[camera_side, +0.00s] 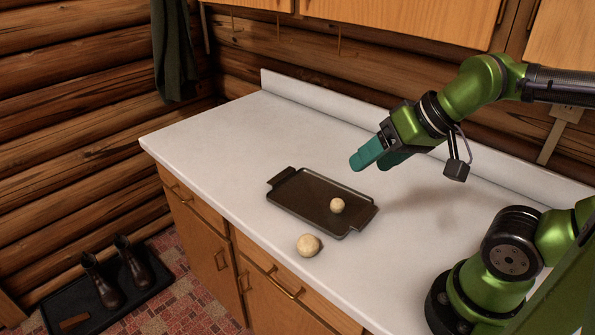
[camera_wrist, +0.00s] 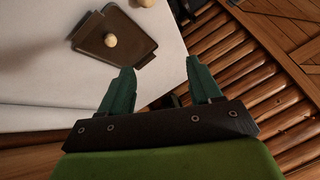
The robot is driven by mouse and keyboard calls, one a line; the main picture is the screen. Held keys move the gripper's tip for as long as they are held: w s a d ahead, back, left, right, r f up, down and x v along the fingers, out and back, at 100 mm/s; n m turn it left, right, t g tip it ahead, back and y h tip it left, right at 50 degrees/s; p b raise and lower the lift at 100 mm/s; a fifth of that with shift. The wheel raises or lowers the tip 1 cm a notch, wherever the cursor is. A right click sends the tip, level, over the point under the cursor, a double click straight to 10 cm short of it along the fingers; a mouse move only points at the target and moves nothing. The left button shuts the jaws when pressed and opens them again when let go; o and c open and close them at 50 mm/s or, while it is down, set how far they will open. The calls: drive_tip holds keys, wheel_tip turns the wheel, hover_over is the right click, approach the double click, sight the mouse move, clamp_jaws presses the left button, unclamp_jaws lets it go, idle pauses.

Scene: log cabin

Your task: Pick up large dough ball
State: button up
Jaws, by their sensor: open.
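The large dough ball (camera_side: 308,245) is pale and round and sits on the white counter, just in front of the tray near the counter's front edge. It also shows at the top edge of the wrist view (camera_wrist: 146,2). A smaller dough ball (camera_side: 337,205) rests on the dark tray (camera_side: 290,205), toward its right end. In the wrist view the small ball (camera_wrist: 110,40) is nearer than the large one. My gripper (camera_side: 368,156) is open and empty, in the air above and behind the tray. Its two teal fingers (camera_wrist: 160,82) stand apart in the wrist view, with nothing between them.
The white counter (camera_side: 210,150) is clear left of the tray. A low backsplash (camera_side: 330,108) and log wall are behind it, with wooden cabinets (camera_side: 400,18) above. Boots (camera_side: 118,275) stand on a floor mat, and a dark green cloth (camera_side: 173,50) hangs at the left.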

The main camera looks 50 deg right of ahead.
drive_tip(key=o, duration=0.4)
drive_tip(key=shift+c, duration=0.2)
drive_tip(key=n+g+h, duration=0.2)
drive_tip(key=n+g, duration=0.5)
drive_tip(key=n, duration=0.4)
hover_over(307, 246)
wheel_tip(307, 246, down, 8)
drive_tip(key=r, duration=0.1)
wheel_tip(307, 246, down, 17)
